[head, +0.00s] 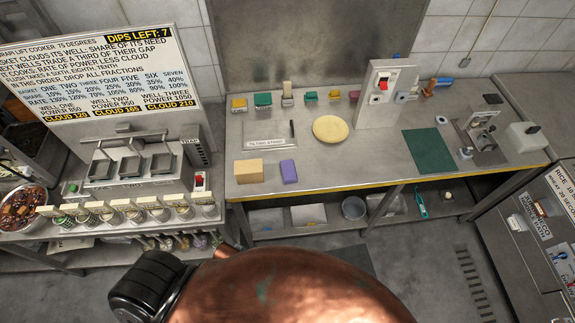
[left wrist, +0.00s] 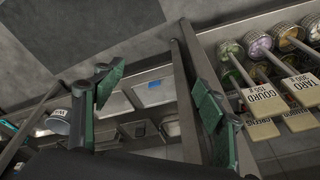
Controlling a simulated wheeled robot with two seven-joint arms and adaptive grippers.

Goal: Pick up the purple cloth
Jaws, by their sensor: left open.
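The purple cloth (head: 289,171) is a small folded block lying on the steel counter (head: 330,175) near its front edge, just right of a tan block (head: 249,171). My left gripper (left wrist: 158,97) shows in the left wrist view with its two green-padded fingers wide apart and nothing between them. That view looks down past a table edge at the lower shelf and floor, and the purple cloth cannot be made out there. My left gripper's fingers do not show in the head view. My right gripper is in neither view.
A yellow round plate (head: 330,128), a green mat (head: 428,151) and a row of small coloured blocks stand on the counter. A switch panel (head: 385,92) rises behind. Counter right of the cloth is clear.

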